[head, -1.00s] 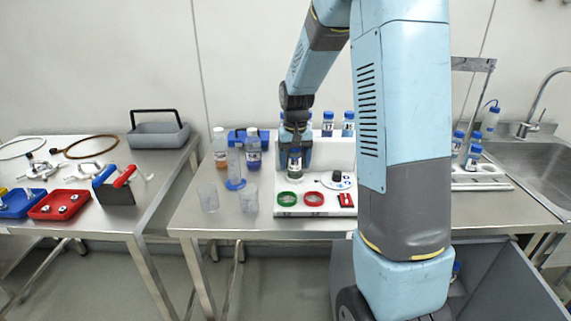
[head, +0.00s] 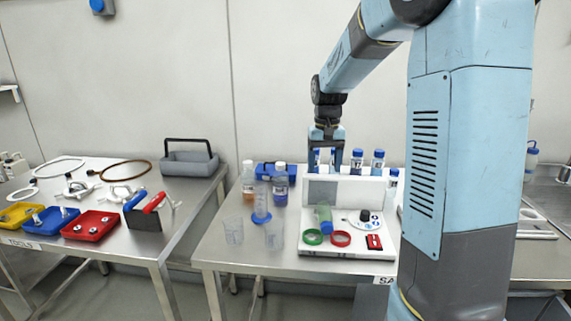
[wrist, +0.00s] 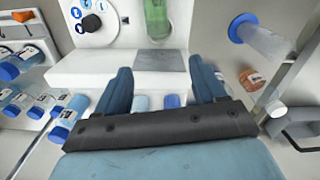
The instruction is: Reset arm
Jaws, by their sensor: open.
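My gripper (head: 326,160) hangs from my arm above the back edge of the white station (head: 348,190) on the middle table. Its two fingers point down and are spread, and nothing shows between them. In the wrist view my gripper (wrist: 160,88) is also open and empty, with a grey plate on the white station behind the fingertips. A green cylinder (head: 323,214) stands on the station in front of the gripper, apart from it. It shows at the top of the wrist view (wrist: 157,18).
Blue-capped bottles (head: 378,160) stand behind the station, close to the gripper. The left table holds trays (head: 91,226) and tools.

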